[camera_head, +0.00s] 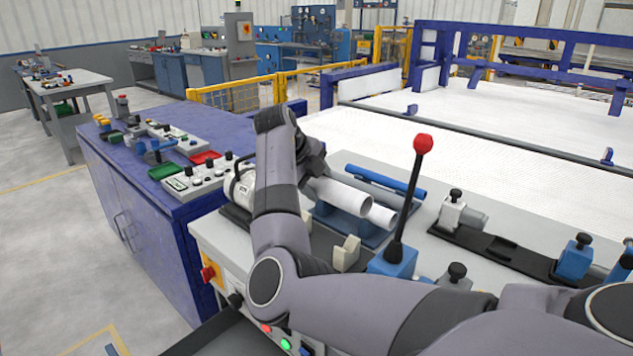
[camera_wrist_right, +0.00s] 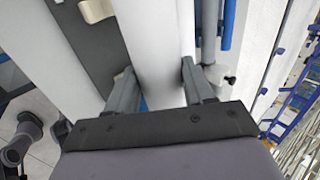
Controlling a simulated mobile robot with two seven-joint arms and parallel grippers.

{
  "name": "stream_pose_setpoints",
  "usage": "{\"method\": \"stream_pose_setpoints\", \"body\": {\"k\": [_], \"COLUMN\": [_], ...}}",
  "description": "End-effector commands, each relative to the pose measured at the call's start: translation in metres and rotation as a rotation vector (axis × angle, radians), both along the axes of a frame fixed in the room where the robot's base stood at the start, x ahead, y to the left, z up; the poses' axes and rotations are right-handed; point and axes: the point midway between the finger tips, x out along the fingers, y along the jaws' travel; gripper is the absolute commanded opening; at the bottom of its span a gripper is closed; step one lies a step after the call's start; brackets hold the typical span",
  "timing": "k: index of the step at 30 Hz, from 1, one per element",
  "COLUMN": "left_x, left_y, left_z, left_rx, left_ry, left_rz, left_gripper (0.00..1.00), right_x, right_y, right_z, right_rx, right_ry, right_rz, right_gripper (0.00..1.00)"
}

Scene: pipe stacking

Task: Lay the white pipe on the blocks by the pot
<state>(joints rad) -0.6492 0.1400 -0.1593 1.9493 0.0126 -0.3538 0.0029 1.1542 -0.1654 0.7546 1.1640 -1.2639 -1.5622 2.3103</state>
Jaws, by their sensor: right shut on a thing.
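The white pipe (camera_head: 340,194) lies slanting under my right gripper (camera_head: 312,168) in the head view, its open end toward the lower right. In the right wrist view the white pipe (camera_wrist_right: 152,45) runs between the two fingers of the right gripper (camera_wrist_right: 160,88), which is shut on it. A second white pipe end (camera_head: 381,215) shows just beside and below the first. Blue supports (camera_head: 372,236) are under the pipes; whether the held pipe touches them I cannot tell. A cream block (camera_head: 346,254) stands in front. A white rounded body (camera_head: 243,187), perhaps the pot, is partly hidden by my arm. My left gripper is out of view.
A blue tube (camera_head: 385,180) lies behind the pipes. A lever with a red knob (camera_head: 423,144) rises from a blue base just right of them. Black clamp fixtures (camera_head: 490,243) stand farther right. A purple cabinet (camera_head: 150,195) with controls is at left.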

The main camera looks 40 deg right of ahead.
Motion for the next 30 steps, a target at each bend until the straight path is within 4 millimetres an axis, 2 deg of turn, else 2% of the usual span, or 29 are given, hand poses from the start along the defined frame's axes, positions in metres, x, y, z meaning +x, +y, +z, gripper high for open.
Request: {"method": "stream_pose_setpoints", "body": {"k": [17,24,30], "left_x": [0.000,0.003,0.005], "left_y": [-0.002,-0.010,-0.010], "left_z": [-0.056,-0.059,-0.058], "left_rx": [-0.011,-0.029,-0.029], "left_ry": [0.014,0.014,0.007], "left_rz": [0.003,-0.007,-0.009], "left_gripper": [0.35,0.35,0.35], "right_x": [0.000,0.000,0.000], "right_y": [0.000,0.000,0.000], "right_z": [-0.068,-0.091,-0.100], "right_rx": [0.001,0.000,0.000], "right_ry": [0.000,0.001,0.001], "right_rz": [0.001,0.002,0.001], "right_gripper": [0.18,0.18,0.18]}}
